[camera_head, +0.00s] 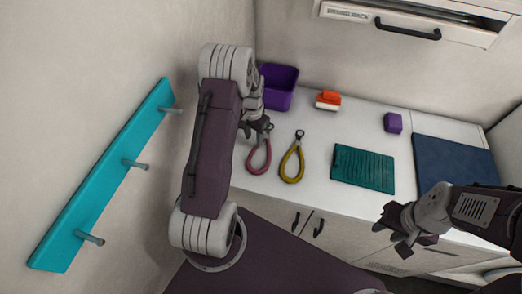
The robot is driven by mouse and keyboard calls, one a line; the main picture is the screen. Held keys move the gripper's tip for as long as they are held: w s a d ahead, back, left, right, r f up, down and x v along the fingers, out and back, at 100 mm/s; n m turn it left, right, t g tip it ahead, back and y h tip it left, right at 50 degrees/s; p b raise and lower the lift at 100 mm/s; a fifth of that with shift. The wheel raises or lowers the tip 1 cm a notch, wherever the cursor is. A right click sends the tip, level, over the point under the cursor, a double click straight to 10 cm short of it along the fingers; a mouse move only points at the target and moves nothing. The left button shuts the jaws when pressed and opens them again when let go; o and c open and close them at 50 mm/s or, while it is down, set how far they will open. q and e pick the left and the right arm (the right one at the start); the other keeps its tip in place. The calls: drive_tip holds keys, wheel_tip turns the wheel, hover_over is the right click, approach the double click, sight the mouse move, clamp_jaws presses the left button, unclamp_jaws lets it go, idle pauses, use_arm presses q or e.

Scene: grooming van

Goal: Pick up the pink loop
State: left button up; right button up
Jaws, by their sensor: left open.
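The pink loop (268,158) lies on the white counter, a teardrop band with a dark metal clip at its top end. My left gripper (259,124) is open at the loop's clip end, between the purple bin and the loop's band. Its fingers partly cover the clip area, and I cannot tell whether they touch it. A similar yellow loop (300,167) lies just right of the pink one, apart from it. My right gripper (398,232) hangs in front of the counter at the right, away from both loops. Its jaw opening is unclear.
A purple bin (279,93) stands behind my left gripper. An orange-and-white brush (328,99), a purple block (393,122), a green ribbed mat (364,168) and a dark blue mat (455,167) lie on the counter. A teal peg rail (100,185) is on the left wall.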

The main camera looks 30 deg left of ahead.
sight(256, 147)
use_arm(q)
drive_tip(key=f, duration=0.2)
drive_tip(key=d+f+p, duration=0.1)
drive_tip(key=shift+s+f, duration=0.25)
drive_tip(key=shift+f, duration=0.15)
drive_tip(key=shift+w+a+f, duration=0.2)
drive_tip(key=shift+f, duration=0.2)
drive_tip(key=shift+r, duration=0.1)
drive_tip(key=c, duration=0.6)
drive_tip(key=shift+s+d+r, duration=0.1)
drive_tip(key=shift+s+d, duration=0.05)
clamp_jaws()
